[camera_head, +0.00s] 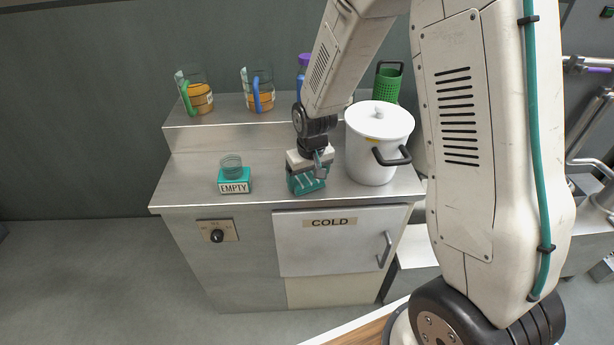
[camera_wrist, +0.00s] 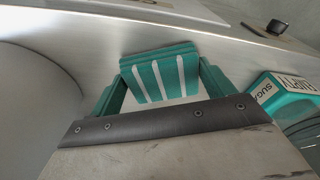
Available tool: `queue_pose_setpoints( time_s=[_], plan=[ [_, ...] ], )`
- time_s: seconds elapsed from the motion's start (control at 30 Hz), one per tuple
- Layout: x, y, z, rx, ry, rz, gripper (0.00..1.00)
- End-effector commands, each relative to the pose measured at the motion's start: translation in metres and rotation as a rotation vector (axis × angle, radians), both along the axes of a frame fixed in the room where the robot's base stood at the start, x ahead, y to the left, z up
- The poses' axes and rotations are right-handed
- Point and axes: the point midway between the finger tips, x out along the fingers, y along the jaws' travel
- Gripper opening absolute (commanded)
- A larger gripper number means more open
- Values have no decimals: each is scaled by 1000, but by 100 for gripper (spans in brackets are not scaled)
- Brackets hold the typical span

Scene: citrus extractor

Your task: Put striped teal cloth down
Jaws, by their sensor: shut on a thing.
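The striped teal cloth (camera_head: 306,181) is a folded teal pad with white stripes, at the front of the steel counter beside the white pot. My gripper (camera_head: 313,170) is over it, pointing down, shut on the cloth. In the wrist view the cloth (camera_wrist: 162,75) sits between the two teal fingers of my gripper (camera_wrist: 160,82), its white stripes facing the camera. The cloth is very close to the counter top (camera_head: 270,185); I cannot tell whether it touches.
A white lidded pot (camera_head: 371,150) stands close on the right. A teal box marked EMPTY (camera_head: 234,181) with a clear jar stands left, with bare counter between. Pitchers (camera_head: 196,95) and a green basket (camera_head: 387,84) stand on the back ledge. The COLD door (camera_head: 335,245) is below.

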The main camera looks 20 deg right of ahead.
Motion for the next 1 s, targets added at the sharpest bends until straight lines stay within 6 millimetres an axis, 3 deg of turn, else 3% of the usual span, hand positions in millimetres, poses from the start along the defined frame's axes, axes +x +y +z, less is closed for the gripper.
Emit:
queue_pose_setpoints(
  time_s=[0.23, 0.27, 0.3, 0.33, 0.67, 1.0],
  plan=[
    [0, 1, -3, 0, 0, 2, 63],
    [0, 1, -3, 0, -1, 2, 87],
    [0, 1, -3, 0, -1, 2, 98],
    [0, 1, -3, 0, -1, 2, 100],
    [0, 2, 5, 0, -2, 3, 100],
    [-9, 1, 70, 0, -6, 3, 100]
  ],
)
